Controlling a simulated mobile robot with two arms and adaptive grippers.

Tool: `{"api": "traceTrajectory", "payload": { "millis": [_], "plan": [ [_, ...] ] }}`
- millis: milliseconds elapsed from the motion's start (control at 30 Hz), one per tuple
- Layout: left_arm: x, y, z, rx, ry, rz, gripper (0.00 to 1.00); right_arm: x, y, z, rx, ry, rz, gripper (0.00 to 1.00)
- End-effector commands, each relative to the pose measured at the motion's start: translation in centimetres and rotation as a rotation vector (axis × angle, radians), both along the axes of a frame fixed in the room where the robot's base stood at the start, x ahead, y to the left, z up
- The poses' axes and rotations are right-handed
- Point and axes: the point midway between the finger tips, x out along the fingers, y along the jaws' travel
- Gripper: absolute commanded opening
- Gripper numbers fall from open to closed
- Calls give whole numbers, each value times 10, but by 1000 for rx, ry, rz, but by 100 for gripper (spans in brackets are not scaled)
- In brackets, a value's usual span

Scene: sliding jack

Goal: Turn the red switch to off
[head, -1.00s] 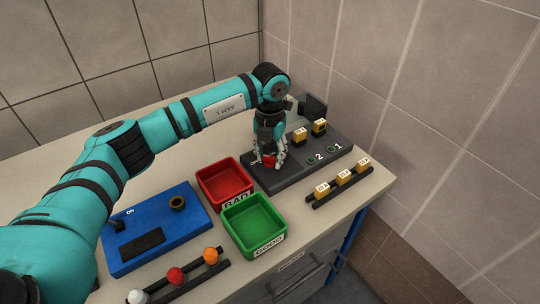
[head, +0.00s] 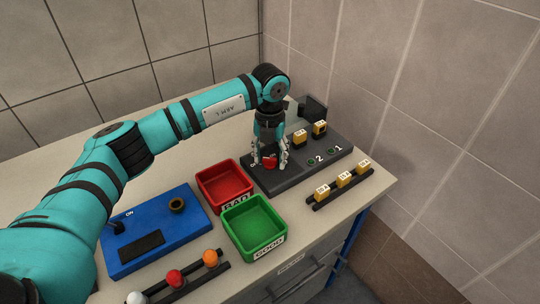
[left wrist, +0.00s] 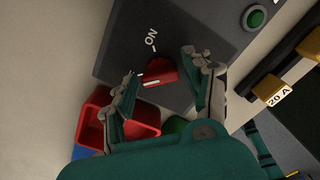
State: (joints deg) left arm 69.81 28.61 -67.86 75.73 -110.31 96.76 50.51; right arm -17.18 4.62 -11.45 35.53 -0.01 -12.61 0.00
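The red switch (head: 270,162) sits on the near left part of the dark grey panel (head: 318,166). In the left wrist view the red switch (left wrist: 160,72) shows a white mark, and a white ON label is printed on the panel near it. My left gripper (head: 270,156) points down over the switch. In the left wrist view my left gripper (left wrist: 162,68) has its fingers spread on either side of the switch, with gaps showing. Contact is not visible. My right gripper is not in view.
A red bin (head: 224,170) and a green bin (head: 235,221) stand in front of the panel. A blue box (head: 185,221) lies to the left. Yellow blocks (head: 344,180) sit on a rack at right. A tiled wall (head: 430,110) stands close behind.

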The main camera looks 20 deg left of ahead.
Motion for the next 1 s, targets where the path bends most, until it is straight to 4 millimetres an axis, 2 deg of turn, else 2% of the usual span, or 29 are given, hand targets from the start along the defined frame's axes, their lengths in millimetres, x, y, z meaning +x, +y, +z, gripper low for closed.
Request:
{"api": "traceTrajectory", "payload": {
  "millis": [300,433,567,800,1000],
  "plan": [
    [-1,0,-1,1,2,-2,62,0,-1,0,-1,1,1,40],
    [0,0,9,0,-1,-2,62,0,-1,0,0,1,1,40],
    [0,0,31,-1,-2,-2,62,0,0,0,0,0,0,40],
    [0,0,83,-1,-2,-2,62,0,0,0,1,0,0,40],
    [0,0,111,0,1,-1,62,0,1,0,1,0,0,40]
  ]
}}
